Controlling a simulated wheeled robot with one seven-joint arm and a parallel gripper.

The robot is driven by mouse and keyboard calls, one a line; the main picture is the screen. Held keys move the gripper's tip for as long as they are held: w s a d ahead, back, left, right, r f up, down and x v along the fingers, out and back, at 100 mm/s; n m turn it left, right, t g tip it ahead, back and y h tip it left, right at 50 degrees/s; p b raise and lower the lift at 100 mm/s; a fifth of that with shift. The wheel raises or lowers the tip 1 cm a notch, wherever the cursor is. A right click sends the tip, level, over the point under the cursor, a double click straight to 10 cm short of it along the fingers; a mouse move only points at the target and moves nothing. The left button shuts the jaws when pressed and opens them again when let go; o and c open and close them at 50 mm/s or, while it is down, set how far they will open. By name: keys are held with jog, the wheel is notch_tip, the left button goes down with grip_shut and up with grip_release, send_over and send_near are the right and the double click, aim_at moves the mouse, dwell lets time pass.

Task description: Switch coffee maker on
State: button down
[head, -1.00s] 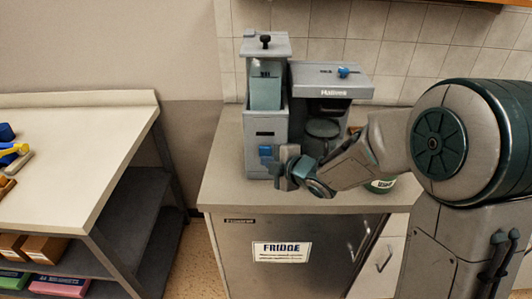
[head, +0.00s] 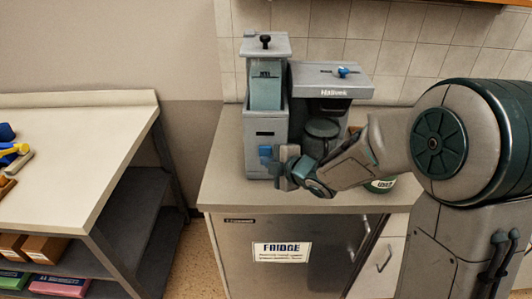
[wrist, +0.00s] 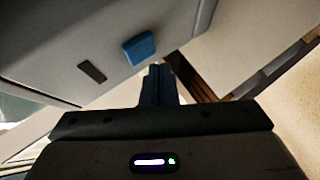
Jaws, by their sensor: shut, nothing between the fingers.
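The grey coffee maker (head: 316,82) stands on the counter against the tiled wall, with a clear tank on its left column and a dark pot under its head. A blue switch (head: 265,151) is on the front of the left column; the wrist view also shows it (wrist: 139,48), above and left of the fingers. My gripper (head: 281,169) is shut and empty, close in front of the column, just right of and below the switch. The wrist view shows the closed fingers (wrist: 158,80). I cannot tell whether they touch the coffee maker.
The counter (head: 222,180) sits above a fridge (head: 285,235). A green-labelled can (head: 381,186) stands behind my forearm. A side table (head: 70,130) with tools and shelved boxes is at left. The counter is bare left of the coffee maker.

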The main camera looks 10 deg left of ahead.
jog(key=shift+w, duration=0.15)
jog(key=shift+w+a, duration=0.1)
jog(key=shift+w, duration=0.2)
jog(key=shift+w+a, duration=0.1)
jog(key=shift+w, duration=0.35)
dwell(0.8)
jog(key=shift+s, duration=0.15)
jog(key=shift+s+d+b, duration=0.2)
jog(key=shift+s+b, duration=0.35)
jog(key=shift+s, duration=0.2)
jog(key=s+d+b, duration=0.1)
jog(key=s+b, duration=0.1)
jog(key=s, duration=0.4)
jog(key=shift+d, duration=0.2)
jog(key=shift+w, duration=0.1)
dwell(1.1)
